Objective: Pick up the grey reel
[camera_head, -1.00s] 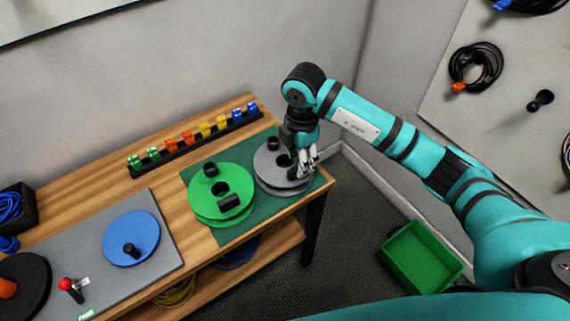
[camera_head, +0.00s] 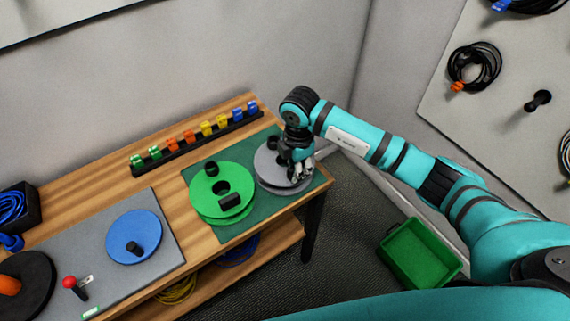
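The grey reel (camera_head: 268,178) lies flat on the green mat (camera_head: 242,223) at the right end of the wooden workbench. A black knob (camera_head: 272,143) stands on its far part. My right gripper (camera_head: 300,174) is over the right part of the reel, fingers pointing down at its top. The gripper and wrist hide part of the reel. The fingers are too small to tell whether they are apart or closed on something. My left gripper is not in view.
A green reel (camera_head: 236,182) lies close to the left of the grey one. A rack of coloured clips (camera_head: 187,138) runs along the bench's back. A blue disc (camera_head: 148,226) sits on a grey panel at left. A green bin (camera_head: 434,278) stands on the floor at right.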

